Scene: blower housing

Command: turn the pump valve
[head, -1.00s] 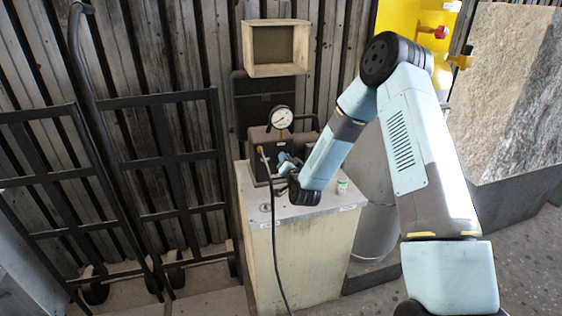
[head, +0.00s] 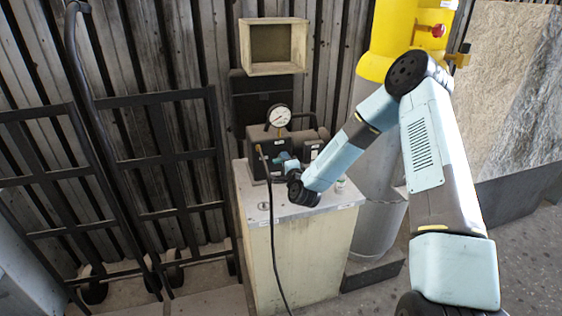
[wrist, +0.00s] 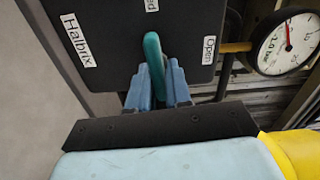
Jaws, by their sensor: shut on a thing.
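The pump (head: 262,150) is a dark box on top of a pale cabinet, with a round white gauge (head: 279,115) above it. In the wrist view the pump's dark face (wrist: 110,45) fills the top, with labels "Halbrix", "Open" and one cut off, ending in "ed". The valve's teal lever (wrist: 153,55) stands out from this face, its tip near the cut-off label and left of "Open". My gripper (wrist: 158,82) is shut on the lever, with a blue finger on each side. In the head view my gripper (head: 284,163) is at the pump's front; the lever is not clear there.
The cabinet (head: 300,255) has a small pale container (head: 340,186) on its top at right. A black hose (head: 272,235) hangs down its front. A black hand truck (head: 165,160) stands at left. A wooden box (head: 273,46) hangs above; a yellow post (head: 390,45) stands at right.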

